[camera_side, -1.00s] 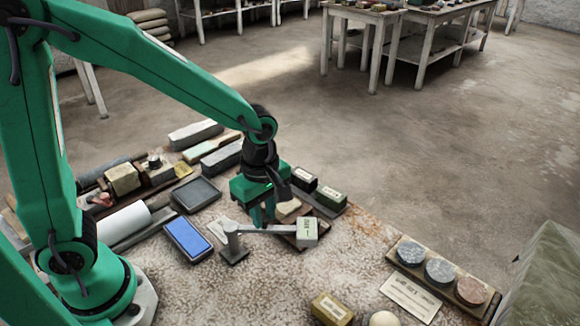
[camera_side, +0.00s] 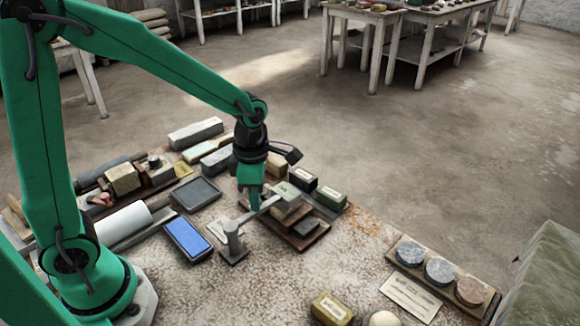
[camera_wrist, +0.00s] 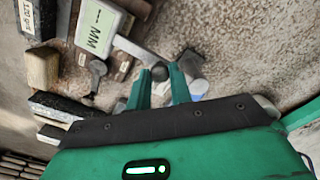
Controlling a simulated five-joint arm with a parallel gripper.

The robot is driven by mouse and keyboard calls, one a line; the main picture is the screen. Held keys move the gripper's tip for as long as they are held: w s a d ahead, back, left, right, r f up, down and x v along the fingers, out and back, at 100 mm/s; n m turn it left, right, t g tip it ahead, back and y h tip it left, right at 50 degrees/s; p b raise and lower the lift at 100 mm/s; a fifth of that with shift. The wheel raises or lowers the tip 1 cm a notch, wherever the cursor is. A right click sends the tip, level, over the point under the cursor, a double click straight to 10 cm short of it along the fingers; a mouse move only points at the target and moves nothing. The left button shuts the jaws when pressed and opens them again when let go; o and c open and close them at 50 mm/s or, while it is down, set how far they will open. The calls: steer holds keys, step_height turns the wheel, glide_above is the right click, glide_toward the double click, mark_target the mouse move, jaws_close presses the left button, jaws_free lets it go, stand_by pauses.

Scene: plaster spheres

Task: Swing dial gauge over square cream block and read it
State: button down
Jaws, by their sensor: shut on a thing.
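The dial gauge has a grey post (camera_side: 232,243) on a small base, with a swing arm (camera_side: 268,205) ending in a boxy white head (camera_side: 287,192) marked MM, which also shows in the wrist view (camera_wrist: 100,30). My gripper (camera_side: 255,205) is shut on the swing arm; in the wrist view its two green fingers (camera_wrist: 160,76) stand either side of a dark round knob on it.
A darker block (camera_side: 306,226) lies in the tray's front part. Dark and green labelled boxes (camera_side: 330,197) stand close behind and right. A blue pad (camera_side: 187,238) lies left of the post. The speckled tabletop in front is clear as far as a yellow block (camera_side: 331,308).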

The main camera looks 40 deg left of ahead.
steer(key=shift+a, duration=0.15)
stand_by(0.3)
steer(key=c, duration=1.3)
jaws_free()
steer(key=shift+o, duration=0.2)
steer(key=shift+r, duration=3.95)
steer(key=shift+r, duration=0.1)
